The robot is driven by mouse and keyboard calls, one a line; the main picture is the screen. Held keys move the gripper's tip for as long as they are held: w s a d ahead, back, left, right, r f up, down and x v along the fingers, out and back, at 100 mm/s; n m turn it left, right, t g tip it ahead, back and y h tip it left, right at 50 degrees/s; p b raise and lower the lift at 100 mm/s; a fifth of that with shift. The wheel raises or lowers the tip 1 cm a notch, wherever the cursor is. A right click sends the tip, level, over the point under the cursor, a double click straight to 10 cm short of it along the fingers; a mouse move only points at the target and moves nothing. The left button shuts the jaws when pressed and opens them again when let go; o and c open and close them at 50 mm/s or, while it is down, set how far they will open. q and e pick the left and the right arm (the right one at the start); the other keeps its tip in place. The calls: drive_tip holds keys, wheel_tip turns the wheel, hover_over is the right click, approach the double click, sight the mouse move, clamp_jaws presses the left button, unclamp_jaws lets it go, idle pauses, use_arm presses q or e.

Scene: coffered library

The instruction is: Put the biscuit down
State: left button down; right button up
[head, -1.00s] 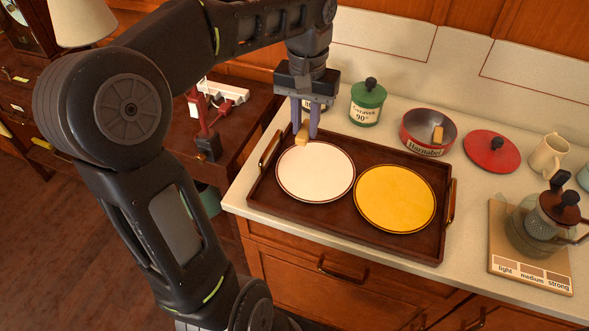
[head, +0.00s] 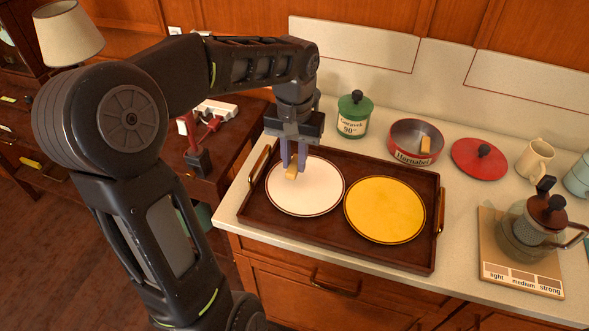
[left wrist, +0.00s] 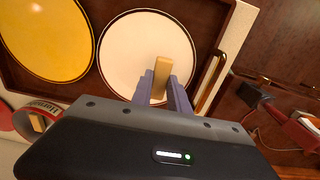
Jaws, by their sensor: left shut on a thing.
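My left gripper (head: 296,166) is shut on a tan biscuit (head: 291,173) over the white plate (head: 310,194). In the left wrist view the biscuit (left wrist: 162,74) sits between the two purple fingers, with the white plate (left wrist: 125,55) behind it. I cannot tell whether the biscuit touches the plate. The white plate lies on the left side of a dark wooden tray (head: 340,240), beside a yellow plate (head: 385,210). My right gripper is not in view.
A red tin (head: 404,153) holding another biscuit (head: 425,145), its red lid (head: 465,160) and a green canister (head: 353,122) stand behind the tray. A glass coffee pot (head: 520,235) stands on a board at right. The yellow plate is bare.

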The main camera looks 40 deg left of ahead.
sight(295, 164)
use_arm(q)
drive_tip(key=shift+f, duration=1.85)
drive_tip(key=shift+f, duration=0.1)
drive_tip(key=c, duration=1.3)
unclamp_jaws()
wheel_tip(295, 164, up, 12)
drive_tip(key=shift+r, duration=0.15)
